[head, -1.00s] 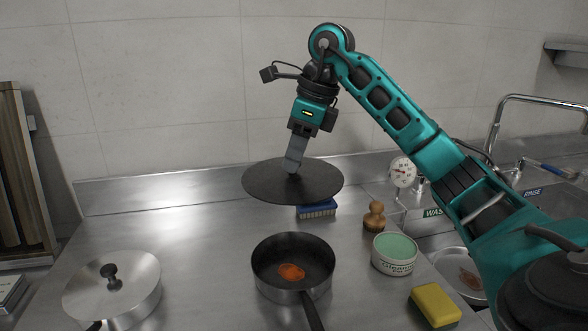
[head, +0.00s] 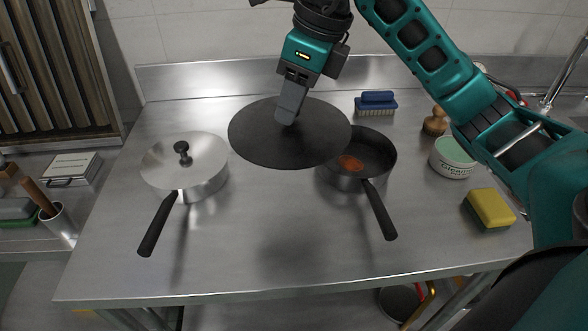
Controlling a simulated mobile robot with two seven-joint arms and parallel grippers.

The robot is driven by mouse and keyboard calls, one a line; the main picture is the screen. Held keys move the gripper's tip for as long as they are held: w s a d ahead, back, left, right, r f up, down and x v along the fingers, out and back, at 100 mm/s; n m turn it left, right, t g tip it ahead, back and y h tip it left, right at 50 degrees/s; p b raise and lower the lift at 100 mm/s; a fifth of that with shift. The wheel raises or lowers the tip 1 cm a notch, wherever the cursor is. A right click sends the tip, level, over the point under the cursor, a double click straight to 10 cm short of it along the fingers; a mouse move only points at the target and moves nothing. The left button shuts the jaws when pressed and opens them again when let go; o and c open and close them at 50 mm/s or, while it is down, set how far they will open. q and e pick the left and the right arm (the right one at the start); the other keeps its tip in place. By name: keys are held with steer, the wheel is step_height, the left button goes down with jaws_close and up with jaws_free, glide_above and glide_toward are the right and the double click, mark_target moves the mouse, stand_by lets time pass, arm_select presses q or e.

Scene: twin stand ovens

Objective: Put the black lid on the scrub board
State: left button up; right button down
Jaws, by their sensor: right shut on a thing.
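My right gripper (head: 288,118) is shut on the black lid (head: 270,148) at the lid's middle and holds it above the steel counter. The lid is a wide, dark, nearly flat disc. It hangs between the two pans and hides the left part of the open pan's rim. The gripper's fingers hide the spot where they grip. I cannot make out a thing that is clearly a scrub board. A blue scrub brush (head: 376,103) lies behind and to the right of the lid. My left gripper is not in view.
A pan with a steel lid (head: 203,177) stands left. The open pan (head: 347,180) with orange food stands right. A wooden brush (head: 435,122), a cleaner tub (head: 452,160) and a yellow sponge (head: 491,208) are on the right. The steel counter's (head: 285,245) front middle is clear.

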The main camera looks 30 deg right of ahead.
steer(key=shift+d+f+b, duration=0.1)
steer(key=shift+f+b, duration=0.65)
steer(key=shift+f, duration=8.8)
steer(key=shift+f, duration=0.15)
steer(key=c, duration=0.8)
jaws_free()
